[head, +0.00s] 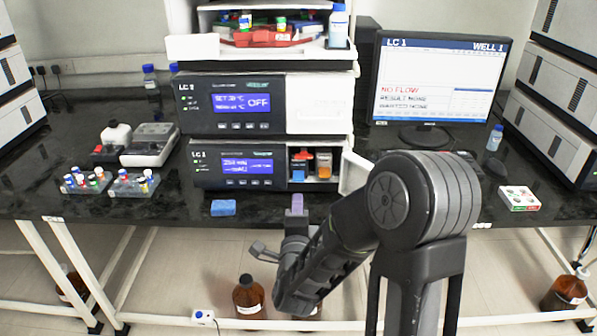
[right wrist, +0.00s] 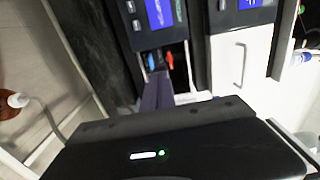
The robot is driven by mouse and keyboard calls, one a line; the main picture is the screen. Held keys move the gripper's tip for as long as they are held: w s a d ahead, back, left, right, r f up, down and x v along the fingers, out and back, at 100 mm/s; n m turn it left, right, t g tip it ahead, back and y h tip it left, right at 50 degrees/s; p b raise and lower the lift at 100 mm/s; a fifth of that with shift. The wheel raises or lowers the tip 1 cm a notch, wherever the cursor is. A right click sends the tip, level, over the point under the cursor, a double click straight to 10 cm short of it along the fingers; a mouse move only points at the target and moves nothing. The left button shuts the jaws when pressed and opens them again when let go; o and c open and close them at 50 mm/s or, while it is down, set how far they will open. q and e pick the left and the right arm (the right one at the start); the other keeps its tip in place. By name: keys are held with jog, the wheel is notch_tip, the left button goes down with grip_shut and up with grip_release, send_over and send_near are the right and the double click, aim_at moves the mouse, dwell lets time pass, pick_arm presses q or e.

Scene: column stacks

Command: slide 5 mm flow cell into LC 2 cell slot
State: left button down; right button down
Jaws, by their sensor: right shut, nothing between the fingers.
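The upper unit LC 2 (head: 238,103) has a lit blue screen reading OFF. Its white front panel (head: 318,104) looks shut, so no cell slot shows there; the panel is also in the right wrist view (right wrist: 238,60). Below it, LC 1 (head: 240,165) has an open bay with a red-topped cell (head: 299,166) and an orange cell (head: 323,165). I cannot tell which one is the 5 mm flow cell. My right gripper (head: 297,203) is shut and empty at the bench's front edge, below the bay. In the right wrist view its purple fingers (right wrist: 158,92) point toward the bay. My left gripper is not in view.
LC 1's white door (head: 354,173) stands open to the right of the bay, near my right arm. Vial racks (head: 133,184) stand at the left. A monitor (head: 438,80) stands at the right.

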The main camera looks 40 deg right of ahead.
aim_at(299, 164)
jog(key=p+x, duration=0.2)
jog(key=x, duration=1.1)
jog(key=shift+w+d, duration=0.2)
jog(key=b, duration=0.1)
jog(key=w+d+b, duration=0.1)
jog(key=shift+w+d+f+b, duration=0.1)
jog(key=shift+w+f+b, duration=0.1)
jog(key=shift+f+b, duration=0.15)
jog(key=shift+w+d+r, duration=0.15)
jog(key=shift+w, duration=0.05)
jog(key=shift+r, duration=0.25)
